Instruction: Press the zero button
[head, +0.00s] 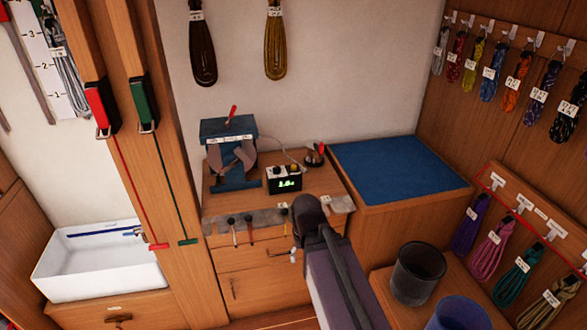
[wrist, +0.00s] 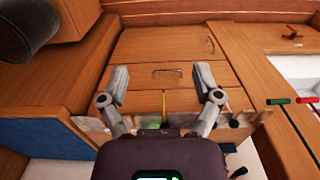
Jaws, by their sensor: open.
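A small black box (head: 285,179) with a lit green display stands on the wooden cabinet top, right of a blue clamp-like device. White and dark knob-like parts show on its top, but I cannot tell which is the zero button. My gripper (head: 294,255) is mostly hidden behind my arm in the head view, below and in front of the box, near the drawer fronts. In the wrist view my gripper (wrist: 161,72) has its two grey fingers wide apart with nothing between them. The drawers lie beyond the fingers.
The blue device (head: 230,155) with a red lever stands left of the box. A strip of tools (head: 247,220) hangs along the cabinet's front edge. A blue mat (head: 400,172) lies to the right, clear. A black bin (head: 418,273) stands at front right.

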